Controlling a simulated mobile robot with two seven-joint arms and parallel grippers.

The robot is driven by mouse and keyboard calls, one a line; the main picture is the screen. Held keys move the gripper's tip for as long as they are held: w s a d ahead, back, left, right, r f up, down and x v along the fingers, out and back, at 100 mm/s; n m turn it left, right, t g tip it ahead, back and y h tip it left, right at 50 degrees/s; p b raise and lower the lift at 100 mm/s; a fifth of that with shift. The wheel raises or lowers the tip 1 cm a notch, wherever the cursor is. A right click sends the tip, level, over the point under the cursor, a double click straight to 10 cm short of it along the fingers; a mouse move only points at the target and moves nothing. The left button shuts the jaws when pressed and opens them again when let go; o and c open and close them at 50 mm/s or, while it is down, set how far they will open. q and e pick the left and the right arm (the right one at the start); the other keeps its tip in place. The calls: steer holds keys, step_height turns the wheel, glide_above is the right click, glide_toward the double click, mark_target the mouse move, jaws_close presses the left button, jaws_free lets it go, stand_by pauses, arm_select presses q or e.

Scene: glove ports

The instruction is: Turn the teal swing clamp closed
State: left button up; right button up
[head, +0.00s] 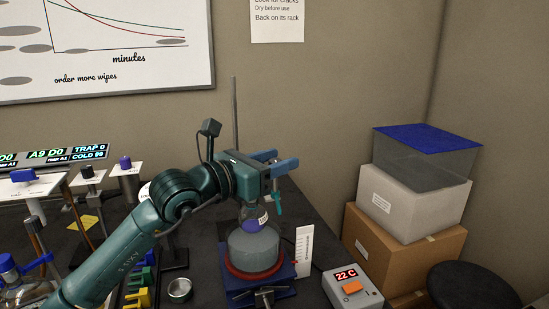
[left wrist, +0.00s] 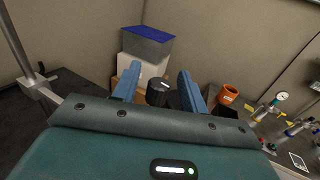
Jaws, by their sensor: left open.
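My left gripper (head: 281,161) is open, with its two blue fingers apart and nothing seen between them. It is above the round flask (head: 254,217), beside the upright metal rod (head: 235,115). A small teal piece (head: 279,203), which looks like part of the swing clamp, shows just below the fingers. The rest of the clamp is hidden behind my gripper and wrist, so I cannot tell its angle. In the left wrist view the open fingers (left wrist: 158,73) point towards the boxes and stool, and I cannot make out the clamp there. My right gripper is not in view.
Stacked boxes (head: 412,195) and a black stool (head: 470,287) are further right. Bench items crowd the left.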

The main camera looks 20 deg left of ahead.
arm_select(q)
jaws_close()
stand_by(0.4)
